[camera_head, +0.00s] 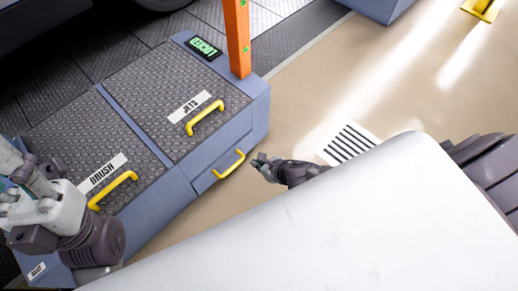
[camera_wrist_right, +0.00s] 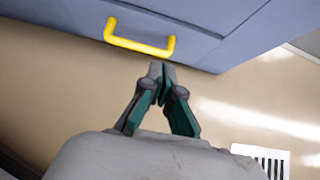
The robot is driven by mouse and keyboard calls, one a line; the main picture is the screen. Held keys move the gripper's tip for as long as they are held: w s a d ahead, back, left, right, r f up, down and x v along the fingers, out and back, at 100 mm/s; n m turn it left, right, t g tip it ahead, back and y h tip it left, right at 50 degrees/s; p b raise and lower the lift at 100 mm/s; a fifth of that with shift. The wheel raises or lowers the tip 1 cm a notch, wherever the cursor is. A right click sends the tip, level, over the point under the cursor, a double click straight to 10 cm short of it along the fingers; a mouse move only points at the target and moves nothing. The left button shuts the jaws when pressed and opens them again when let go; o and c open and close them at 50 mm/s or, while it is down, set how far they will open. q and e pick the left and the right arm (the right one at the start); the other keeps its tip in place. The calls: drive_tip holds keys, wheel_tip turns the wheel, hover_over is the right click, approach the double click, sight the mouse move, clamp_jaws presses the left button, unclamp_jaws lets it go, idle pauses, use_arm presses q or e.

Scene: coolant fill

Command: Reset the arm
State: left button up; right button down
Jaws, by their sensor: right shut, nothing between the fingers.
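My right gripper (camera_head: 262,163) is beside the front of a blue-grey cabinet, just right of a yellow handle (camera_head: 228,165) on its front face. In the right wrist view the gripper (camera_wrist_right: 159,72) is shut and empty, with its fingertips together just below the yellow handle (camera_wrist_right: 139,42). The gripper and handle look apart. My left arm (camera_head: 55,210) comes in at the left, over the near-left end of the cabinet; its fingers cannot be made out clearly.
The cabinet (camera_head: 207,172) has textured lids marked JETS (camera_head: 189,105) and BRUSH (camera_head: 102,173), each with a yellow handle. An orange post (camera_head: 237,40) and a green-lit display (camera_head: 203,47) stand at its far end.

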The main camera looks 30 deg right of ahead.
drive_tip(key=shift+s+d+r, duration=0.1)
drive_tip(key=shift+s+r, duration=0.2)
drive_tip(key=shift+s, duration=0.1)
